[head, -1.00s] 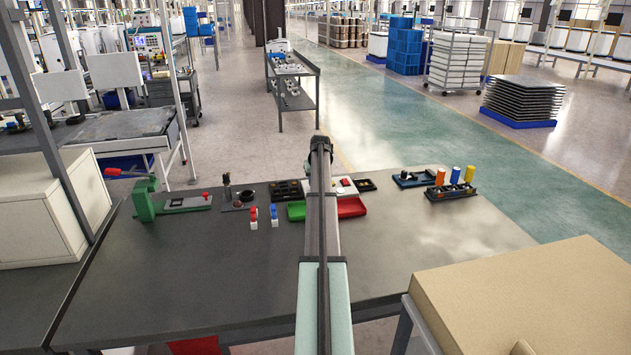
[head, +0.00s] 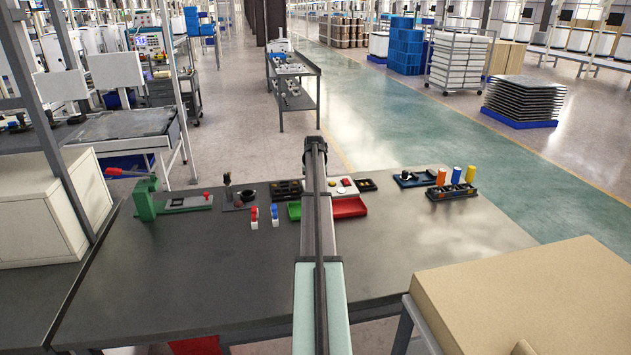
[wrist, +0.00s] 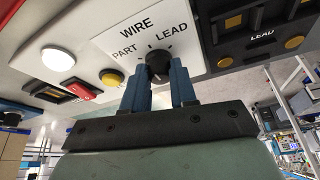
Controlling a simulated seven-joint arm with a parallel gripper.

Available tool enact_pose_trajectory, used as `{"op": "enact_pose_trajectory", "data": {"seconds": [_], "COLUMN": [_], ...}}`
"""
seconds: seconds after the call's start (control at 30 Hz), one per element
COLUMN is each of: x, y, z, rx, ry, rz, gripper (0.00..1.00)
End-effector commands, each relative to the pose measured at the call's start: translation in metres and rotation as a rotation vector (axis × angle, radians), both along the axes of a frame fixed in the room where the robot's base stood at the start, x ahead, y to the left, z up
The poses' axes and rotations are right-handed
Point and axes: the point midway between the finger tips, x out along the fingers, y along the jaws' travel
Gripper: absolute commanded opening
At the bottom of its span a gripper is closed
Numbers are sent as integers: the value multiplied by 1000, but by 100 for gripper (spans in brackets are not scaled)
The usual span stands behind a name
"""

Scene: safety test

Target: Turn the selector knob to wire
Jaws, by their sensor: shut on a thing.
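The selector knob (wrist: 157,62) is a small dark round knob on a white panel (wrist: 203,17). The panel carries the words PART, WIRE and LEAD around the knob, with WIRE in the middle. My gripper (wrist: 158,75) has its two blue fingers on either side of the knob and is shut on it. The fingers hide part of the knob, and I cannot tell which label it points to. In the head view, the white panel (head: 345,185) shows just right of my arm, which hides the gripper and knob.
Beside the knob on the panel are a yellow button (wrist: 112,77), a white round lamp (wrist: 58,57) and a red switch (wrist: 83,90). A dark LEAD box (wrist: 262,35) adjoins the panel. The front of the table is clear.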

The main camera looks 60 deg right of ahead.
Motion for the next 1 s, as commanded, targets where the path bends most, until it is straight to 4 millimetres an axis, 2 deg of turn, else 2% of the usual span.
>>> {"op": "enact_pose_trajectory", "data": {"seconds": [0.07,0.1,0.37,0.73,1.0], "x": [0,0,0,-2,-11], "y": [0,0,0,3,18], "z": [0,0,0,7,49], "rx": [1,1,1,0,-1], "ry": [0,1,1,0,-1], "rz": [0,1,1,1,1], "gripper": [0,29,52,52,52]}}
